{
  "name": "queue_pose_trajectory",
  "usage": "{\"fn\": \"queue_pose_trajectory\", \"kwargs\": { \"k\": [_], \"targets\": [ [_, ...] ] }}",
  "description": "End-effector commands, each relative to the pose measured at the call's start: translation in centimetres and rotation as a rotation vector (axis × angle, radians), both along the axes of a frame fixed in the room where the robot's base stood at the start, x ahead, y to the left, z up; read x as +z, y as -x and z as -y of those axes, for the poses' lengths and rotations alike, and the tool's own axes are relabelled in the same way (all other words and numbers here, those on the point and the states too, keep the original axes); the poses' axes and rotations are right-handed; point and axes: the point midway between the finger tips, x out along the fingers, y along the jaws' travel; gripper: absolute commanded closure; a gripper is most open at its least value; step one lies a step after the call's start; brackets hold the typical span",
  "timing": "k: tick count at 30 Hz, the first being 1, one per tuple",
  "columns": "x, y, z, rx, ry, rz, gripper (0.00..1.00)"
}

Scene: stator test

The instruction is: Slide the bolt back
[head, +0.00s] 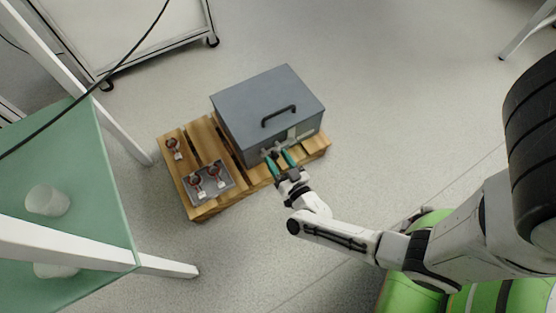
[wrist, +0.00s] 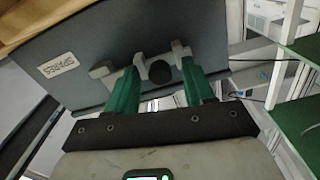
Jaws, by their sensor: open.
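A grey metal box (head: 262,95) with a black handle (head: 279,115) on its lid stands on a wooden pallet. Its dark front face (wrist: 75,40) fills the upper left of the wrist view, with a label reading "SPARES" upside down. A bolt with light grey brackets (wrist: 140,64) and a round dark knob (wrist: 160,71) sits on that face. My gripper (head: 277,158) is at the front of the box. Its two green fingers are open, with the knob showing between them in the wrist view (wrist: 162,82). Whether either finger touches the knob, I cannot tell.
The wooden pallet (head: 192,142) also bears a grey tray (head: 209,192) with two small red-and-white parts, and another such part (head: 174,148) beside it. A green-topped table (head: 100,215) with white cups stands at left. The floor right of the pallet is clear.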

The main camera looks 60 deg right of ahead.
Motion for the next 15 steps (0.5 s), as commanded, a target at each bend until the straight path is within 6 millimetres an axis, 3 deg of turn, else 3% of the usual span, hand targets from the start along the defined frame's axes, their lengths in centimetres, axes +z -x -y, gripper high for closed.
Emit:
{"fn": "queue_pose_trajectory", "kwargs": {
  "k": [10, 15],
  "targets": [
    [0.03, -0.33, 0.16, 0.001, 0.000, -0.001, 0.47],
    [0.03, -0.32, 0.17, 0.001, 0.000, -0.001, 0.64]
  ]
}}
